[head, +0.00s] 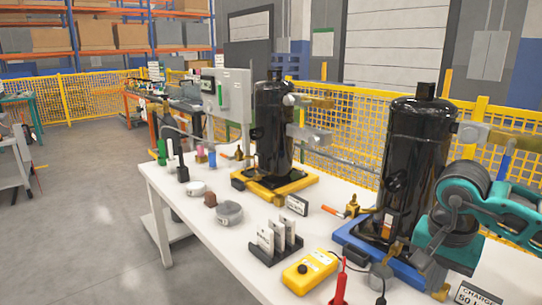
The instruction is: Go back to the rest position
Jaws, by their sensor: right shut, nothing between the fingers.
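My right arm, teal and dark grey, comes in from the right edge over the near right of the white table (222,262). A tall black compressor (410,150) stands upright on that pallet, partly hidden by my arm. A second black compressor (272,130) stands on a yellow pallet (284,194) further back. My left gripper is out of the picture.
A yellow control box (309,271), a red-tipped tool (340,284), a black rack with grey plates (277,242) and a sign (478,296) are at the near side. A grey panel box (233,95) and yellow fence (95,97) stand behind. Open floor lies left.

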